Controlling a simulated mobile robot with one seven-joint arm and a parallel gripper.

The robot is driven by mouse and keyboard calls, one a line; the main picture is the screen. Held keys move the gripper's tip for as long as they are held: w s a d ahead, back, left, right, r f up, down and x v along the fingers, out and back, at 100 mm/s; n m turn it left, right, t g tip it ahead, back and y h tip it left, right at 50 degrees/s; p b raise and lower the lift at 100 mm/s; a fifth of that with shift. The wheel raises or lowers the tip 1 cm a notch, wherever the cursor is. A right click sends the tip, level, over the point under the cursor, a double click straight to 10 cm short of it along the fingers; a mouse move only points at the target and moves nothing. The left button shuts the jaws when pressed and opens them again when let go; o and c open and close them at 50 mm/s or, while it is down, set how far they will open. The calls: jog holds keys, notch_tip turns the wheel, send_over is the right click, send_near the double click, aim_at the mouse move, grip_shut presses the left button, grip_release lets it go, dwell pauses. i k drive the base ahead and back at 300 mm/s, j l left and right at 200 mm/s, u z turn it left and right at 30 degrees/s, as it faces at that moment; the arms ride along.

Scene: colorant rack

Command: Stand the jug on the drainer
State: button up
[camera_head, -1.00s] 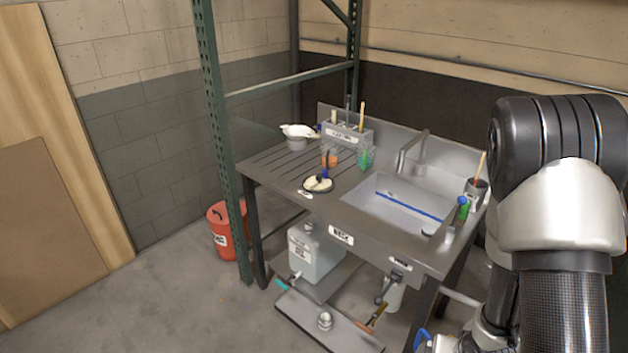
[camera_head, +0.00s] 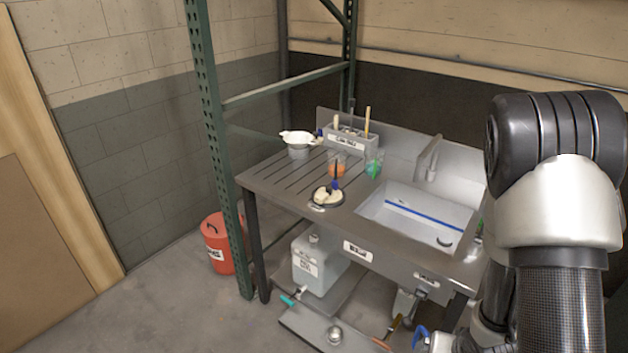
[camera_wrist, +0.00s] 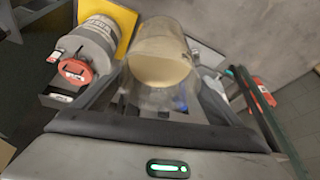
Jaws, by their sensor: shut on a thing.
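The jug (camera_wrist: 158,48) is a clear vessel with something beige in it, in the middle of the wrist view. My gripper (camera_wrist: 160,82) is shut on it, with a dark finger on each side. The gripper and jug cannot be made out in the head view. The drainer (camera_head: 262,178) is the grey slotted left part of the sink bench. A pale bowl or strainer (camera_head: 298,140) stands at its back left corner. A dark dish with pale stuff and a brush (camera_head: 328,196) sits at its front right.
The sink basin (camera_head: 402,220) is right of the drainer. A caddy with tools (camera_head: 345,143) and orange (camera_head: 337,168) and green (camera_head: 373,169) cups stand behind. A green rack post (camera_head: 208,120) rises at the drainer's left. The slotted middle-left is clear. A grey drum (camera_wrist: 84,48) shows in the wrist view.

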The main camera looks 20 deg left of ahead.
aim_at(308, 179)
jog(key=i+j+z, duration=0.15)
jog(key=j+z, duration=0.15)
jog(key=j, duration=1.45)
jog(key=j+z, duration=0.25)
jog(key=j, duration=1.45)
